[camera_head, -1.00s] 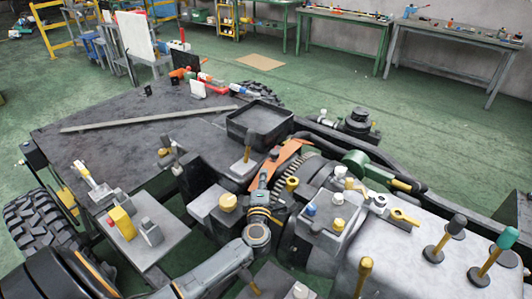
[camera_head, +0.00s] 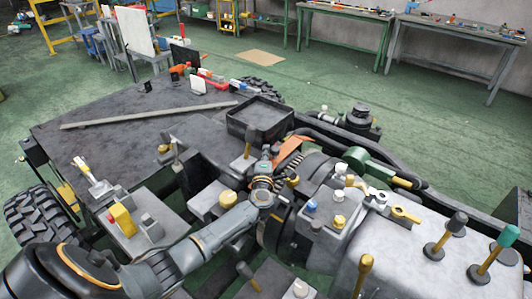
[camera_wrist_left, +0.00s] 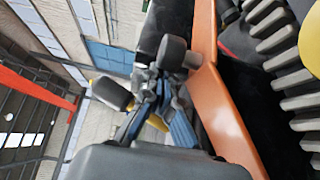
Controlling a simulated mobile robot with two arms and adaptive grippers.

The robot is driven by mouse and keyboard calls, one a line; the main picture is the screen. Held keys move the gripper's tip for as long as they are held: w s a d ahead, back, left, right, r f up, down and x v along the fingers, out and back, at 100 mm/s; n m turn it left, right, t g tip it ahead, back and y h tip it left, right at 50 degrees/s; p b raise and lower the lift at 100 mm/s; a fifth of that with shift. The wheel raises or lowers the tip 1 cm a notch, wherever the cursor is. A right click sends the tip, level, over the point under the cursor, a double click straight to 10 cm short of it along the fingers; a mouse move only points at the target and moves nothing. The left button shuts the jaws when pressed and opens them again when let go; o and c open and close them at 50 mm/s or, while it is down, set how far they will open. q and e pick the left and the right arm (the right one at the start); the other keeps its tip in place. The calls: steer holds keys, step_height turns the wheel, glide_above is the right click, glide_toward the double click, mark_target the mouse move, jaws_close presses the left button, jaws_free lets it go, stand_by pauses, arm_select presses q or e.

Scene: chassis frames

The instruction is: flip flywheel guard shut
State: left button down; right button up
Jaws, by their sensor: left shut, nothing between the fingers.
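The flywheel guard is an orange plate (camera_head: 296,147) beside the dark toothed flywheel (camera_head: 290,164) in the head view. My left gripper (camera_head: 268,155) is shut and empty at the guard's left side and hides its lower part. In the left wrist view the guard (camera_wrist_left: 222,105) appears as a tilted orange strip, with flywheel teeth (camera_wrist_left: 285,65) uncovered to its right. My fingers (camera_wrist_left: 153,90) are close to a dark knob (camera_wrist_left: 172,53) that reaches the guard. I cannot tell whether they touch. My right gripper is not in view.
A dark-capped lever (camera_head: 248,142) stands just left of my gripper, and a black tray (camera_head: 260,120) lies behind it. A green part (camera_head: 362,160) and a grey block with knobs (camera_head: 328,222) stand to the right. The black deck (camera_head: 100,145) has bare room.

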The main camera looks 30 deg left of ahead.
mark_target(281, 160)
arm_select(q)
steer(key=shift+d, duration=0.1)
steer(key=d, duration=0.1)
steer(key=d+p, duration=0.1)
steer(key=d, duration=0.1)
steer(key=d+p, duration=0.1)
steer(key=d, duration=0.1)
steer(key=shift+s, duration=0.25)
steer(key=shift+d, duration=0.4)
